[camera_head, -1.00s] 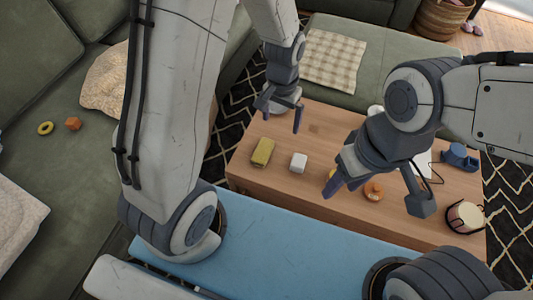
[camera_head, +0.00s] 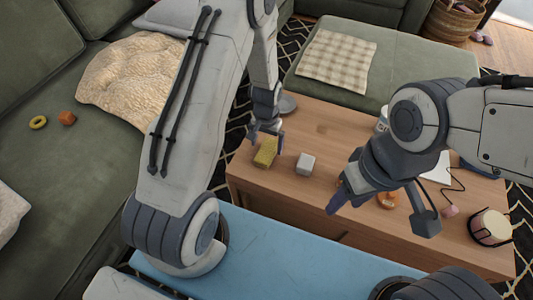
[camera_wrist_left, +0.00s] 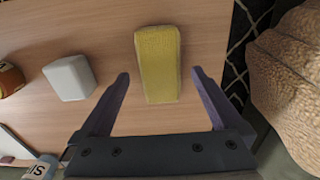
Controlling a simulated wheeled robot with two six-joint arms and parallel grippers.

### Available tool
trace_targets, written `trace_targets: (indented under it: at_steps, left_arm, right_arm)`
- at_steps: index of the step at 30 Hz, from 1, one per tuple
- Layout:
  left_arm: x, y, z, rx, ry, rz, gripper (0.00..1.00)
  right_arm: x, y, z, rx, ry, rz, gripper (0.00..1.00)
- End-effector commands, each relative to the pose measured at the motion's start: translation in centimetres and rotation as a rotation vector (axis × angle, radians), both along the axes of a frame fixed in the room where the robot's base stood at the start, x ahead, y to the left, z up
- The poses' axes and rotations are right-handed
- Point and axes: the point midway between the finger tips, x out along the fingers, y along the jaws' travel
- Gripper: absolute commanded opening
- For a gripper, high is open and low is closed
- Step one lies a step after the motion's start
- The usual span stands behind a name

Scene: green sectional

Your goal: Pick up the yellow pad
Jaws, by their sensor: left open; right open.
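The yellow pad (camera_head: 265,152) lies on the left end of the wooden coffee table. My left gripper (camera_head: 266,135) is open, just over and behind the pad in the head view. In the left wrist view the yellow pad (camera_wrist_left: 158,65) lies ahead of the gripper (camera_wrist_left: 160,85), with its near end between the two fingertips. The jaws are apart from its sides. My right gripper (camera_head: 385,215) is open and empty above the front right part of the table; it partly hides an orange ring-shaped thing.
A white block (camera_head: 306,164) sits just right of the pad and also shows in the left wrist view (camera_wrist_left: 69,78). A drum-like cup (camera_head: 490,227) stands at the right end of the wooden table (camera_head: 325,122). A green sofa (camera_head: 75,190) is at the left.

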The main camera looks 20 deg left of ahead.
Motion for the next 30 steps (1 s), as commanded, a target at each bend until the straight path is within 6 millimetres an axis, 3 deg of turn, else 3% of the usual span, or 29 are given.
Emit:
trace_targets:
  at_steps: [1,6,13,14,19,21,30]
  left_arm:
    - [0.0,0.0,-1.3,0.0,0.003,0.0,1.0]
    - [0.0,0.0,-3.5,0.0,0.002,0.0,1.0]
    - [0.1,0.0,-3.5,0.0,0.0,0.0,1.0]
    - [0.1,0.0,-3.5,0.0,0.0,0.0,0.92]
    - [0.1,0.0,-3.5,0.0,0.0,0.0,0.27]
    - [0.1,0.0,-3.5,0.0,0.0,0.0,0.12]
    - [0.1,0.0,-3.0,0.0,0.0,0.0,0.12]
  right_arm:
    - [0.0,0.0,-0.8,0.0,0.0,0.0,0.5]
    - [0.0,0.0,-1.5,0.0,0.0,0.0,0.5]
    - [0.0,0.0,-1.4,0.0,0.0,0.0,0.5]
    - [0.0,0.0,-1.4,0.0,0.0,0.0,0.5]
    - [0.0,0.0,-1.4,0.0,0.0,0.0,0.5]
    - [0.0,0.0,-1.4,0.0,0.0,0.0,0.5]
    - [0.0,0.0,-1.1,0.0,0.0,0.0,0.5]
